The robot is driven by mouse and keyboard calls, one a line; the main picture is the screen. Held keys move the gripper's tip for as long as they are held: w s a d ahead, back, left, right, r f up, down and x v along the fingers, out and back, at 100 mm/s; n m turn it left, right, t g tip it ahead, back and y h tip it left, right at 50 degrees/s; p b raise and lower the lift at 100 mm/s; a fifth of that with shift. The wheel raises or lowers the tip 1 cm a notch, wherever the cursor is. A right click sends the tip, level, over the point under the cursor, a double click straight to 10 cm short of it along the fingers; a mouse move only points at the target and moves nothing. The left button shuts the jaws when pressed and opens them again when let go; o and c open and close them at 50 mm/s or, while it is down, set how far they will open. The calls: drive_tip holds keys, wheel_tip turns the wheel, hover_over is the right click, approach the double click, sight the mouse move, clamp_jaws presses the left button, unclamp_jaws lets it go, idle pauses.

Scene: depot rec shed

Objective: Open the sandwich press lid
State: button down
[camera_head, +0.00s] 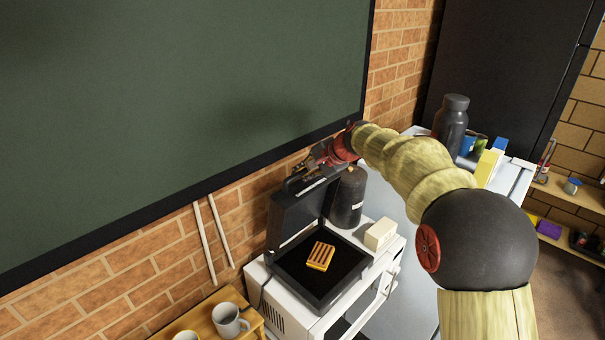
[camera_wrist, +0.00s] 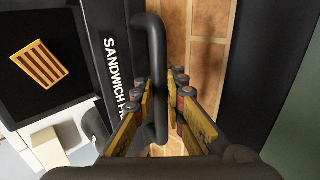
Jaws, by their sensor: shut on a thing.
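The sandwich press (camera_head: 345,268) is black and sits on a white appliance. Its lid (camera_head: 292,218) stands raised, close to upright, at the back near the brick wall. A grilled sandwich (camera_head: 320,256) lies on the lower plate; it also shows in the wrist view (camera_wrist: 40,64). My gripper (camera_head: 312,168) is at the top edge of the lid. In the wrist view, the black bar handle (camera_wrist: 154,50) runs between my fingers (camera_wrist: 160,108), beside the white "SANDWICH" lettering. My gripper is shut on this handle. The handle is mostly hidden in the head view.
A dark canister (camera_head: 348,200) stands right behind the press, near the lid. A cream block (camera_head: 380,234) sits at its right. Mugs (camera_head: 229,320) stand on a wooden surface at front left. A dark board (camera_head: 180,110) hangs on the wall above. A bottle (camera_head: 451,122) stands further right.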

drive_tip(key=shift+w+r, duration=0.15)
drive_tip(key=shift+r, duration=0.5)
drive_tip(key=c, duration=2.2)
unclamp_jaws()
drive_tip(key=shift+o, duration=1.1)
drive_tip(key=shift+s+d, duration=0.15)
drive_tip(key=shift+s, duration=0.05)
drive_tip(key=shift+o, duration=0.7)
drive_tip(key=shift+f, duration=0.35)
drive_tip(key=v, duration=1.2)
